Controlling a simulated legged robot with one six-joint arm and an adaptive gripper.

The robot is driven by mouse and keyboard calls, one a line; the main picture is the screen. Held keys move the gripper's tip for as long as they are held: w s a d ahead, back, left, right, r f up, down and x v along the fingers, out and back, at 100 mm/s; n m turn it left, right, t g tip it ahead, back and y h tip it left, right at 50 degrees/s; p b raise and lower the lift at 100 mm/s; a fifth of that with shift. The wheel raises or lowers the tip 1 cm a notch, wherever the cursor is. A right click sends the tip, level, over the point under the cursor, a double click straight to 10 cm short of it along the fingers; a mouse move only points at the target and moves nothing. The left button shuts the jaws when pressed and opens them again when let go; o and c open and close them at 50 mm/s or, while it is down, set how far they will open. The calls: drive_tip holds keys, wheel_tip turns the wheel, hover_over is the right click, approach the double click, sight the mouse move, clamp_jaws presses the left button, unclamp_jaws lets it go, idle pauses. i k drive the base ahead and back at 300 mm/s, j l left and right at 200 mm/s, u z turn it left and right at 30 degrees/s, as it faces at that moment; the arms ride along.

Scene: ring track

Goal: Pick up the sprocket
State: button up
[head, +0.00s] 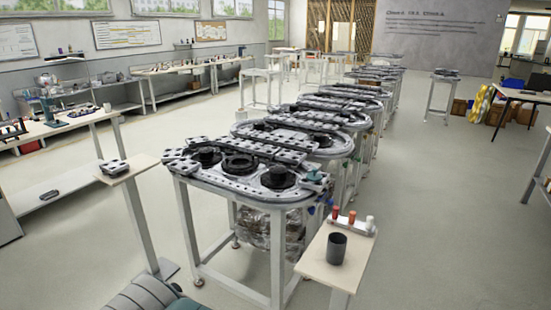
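The nearest ring track (222,181) is a grey oval on a white-legged table. Several dark round parts lie on it: one at the left (206,156), a ring-shaped one in the middle (239,164) and one with a raised hub at the right (277,177). Any of these may be the sprocket; teeth are too small to make out, so I cannot tell which. My gripper is not in view, and nothing is seen touching these parts.
A small stand (337,264) at front right holds a dark cup (336,248) and red and white pieces. Another stand (128,170) at left carries a grey block (114,167). More track tables recede behind. Open floor (430,230) lies at right.

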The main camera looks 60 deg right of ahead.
sight(226, 164)
drive_tip(key=i+l+z, duration=0.1)
drive_tip(key=i+z, duration=0.25)
drive_tip(key=i, duration=0.15)
drive_tip(key=i+z, duration=0.3)
drive_tip(key=i, duration=0.2)
drive_tip(key=i+j+z, duration=0.15)
drive_tip(key=i+z, duration=0.2)
drive_tip(key=i+l+z, duration=0.1)
drive_tip(key=i+z, duration=0.6)
drive_tip(key=z, duration=0.15)
drive_tip(key=i+j+z, duration=0.15)
drive_tip(key=i+z, duration=0.25)
drive_tip(key=i+j+z, duration=0.25)
drive_tip(key=z, duration=0.2)
